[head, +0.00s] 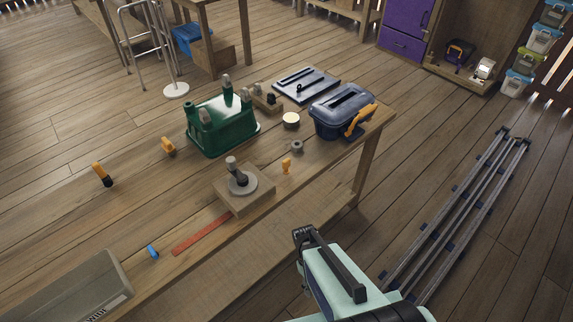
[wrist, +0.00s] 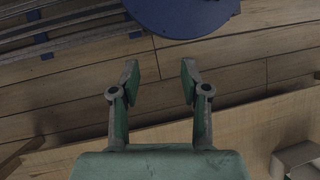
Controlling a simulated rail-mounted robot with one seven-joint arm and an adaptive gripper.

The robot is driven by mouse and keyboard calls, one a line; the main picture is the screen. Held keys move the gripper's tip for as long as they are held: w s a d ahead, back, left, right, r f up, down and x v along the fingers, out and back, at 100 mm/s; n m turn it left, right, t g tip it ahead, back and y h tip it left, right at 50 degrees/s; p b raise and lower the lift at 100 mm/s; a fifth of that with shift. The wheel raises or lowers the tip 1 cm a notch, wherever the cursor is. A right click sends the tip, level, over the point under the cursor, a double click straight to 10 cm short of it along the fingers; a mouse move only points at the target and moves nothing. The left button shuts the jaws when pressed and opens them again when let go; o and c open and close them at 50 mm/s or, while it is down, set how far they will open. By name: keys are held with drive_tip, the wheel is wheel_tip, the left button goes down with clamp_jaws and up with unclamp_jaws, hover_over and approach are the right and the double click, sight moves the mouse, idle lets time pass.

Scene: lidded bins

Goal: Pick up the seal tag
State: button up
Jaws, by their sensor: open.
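No thing is clearly marked as the seal tag. A small orange piece (head: 286,165) shaped like a tag lies on the wooden table near its front edge, right of the wooden block; I cannot tell for sure that it is the seal tag. A small blue piece (head: 152,251) lies farther left, by a red strip. My gripper (wrist: 160,80) is open in the wrist view, with nothing between its fingers and floor planks beyond them. In the head view my arm is off the table's front edge, to the right of and nearer than the orange piece.
The table (head: 330,158) carries a green bin (head: 222,128), a dark blue lidded bin (head: 338,118), a flat dark lid (head: 305,84), a wooden block (head: 245,198) with a grey disc and knob, and a grey box (head: 80,290). Floor rails (head: 460,215) run at right.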

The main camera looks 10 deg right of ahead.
drive_tip(key=w+d+r+n+t+h, duration=0.1)
drive_tip(key=w+r+n, duration=0.2)
drive_tip(key=w+r, duration=0.35)
drive_tip(key=w+d+r+n+t, duration=0.1)
drive_tip(key=w+r+n, duration=0.25)
drive_tip(key=w, duration=0.55)
wheel_tip(320, 180, up, 31)
drive_tip(key=n+t+y+b, duration=0.15)
drive_tip(key=n+t, duration=0.25)
drive_tip(key=n, duration=0.9)
hover_over(287, 167)
drive_tip(key=f+p, duration=0.1)
drive_tip(key=f, duration=0.3)
drive_tip(key=f+p, duration=0.1)
drive_tip(key=f, duration=0.3)
drive_tip(key=w+f+p, duration=0.1)
drive_tip(key=f, duration=0.3)
drive_tip(key=shift+f+p, duration=1.45)
drive_tip(key=shift+f, duration=1.1)
drive_tip(key=shift+c, duration=0.4)
clamp_jaws()
